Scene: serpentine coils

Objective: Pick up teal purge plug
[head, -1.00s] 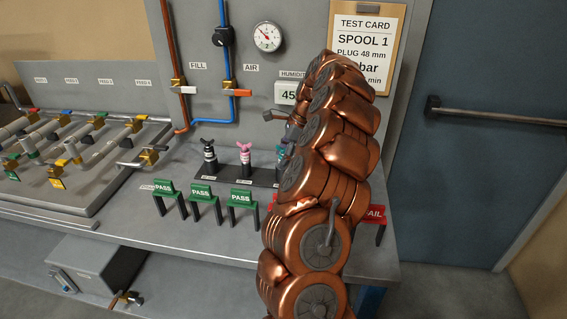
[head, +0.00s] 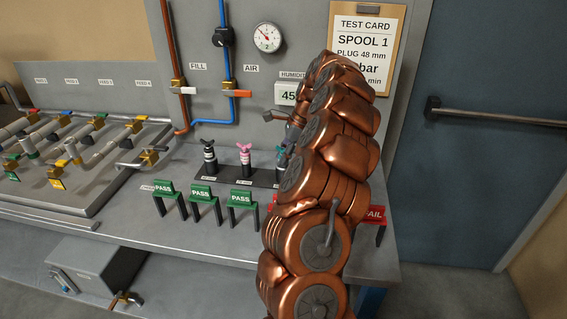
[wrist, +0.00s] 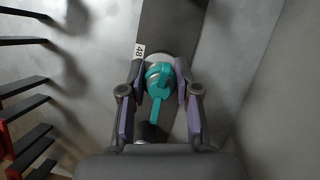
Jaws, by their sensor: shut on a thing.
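The teal purge plug (wrist: 158,76) has a round teal cap and a teal handle, seen from above in the wrist view. My gripper (wrist: 160,70) has one finger on each side of the plug, shut on it. A "48" tag (wrist: 139,50) lies just beside the left fingertip. In the head view the teal plug (head: 281,149) shows only in part at the right end of the dark rack (head: 226,180). My copper-coloured arm hides much of that end. I cannot tell whether the plug's base is clear of the rack.
A black plug (head: 209,157) and a pink plug (head: 245,160) stand left of the teal one. Green PASS stands (head: 201,194) are in front, and a red FAIL stand (head: 376,214) is at the right. Valves and pipes (head: 85,145) fill the left.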

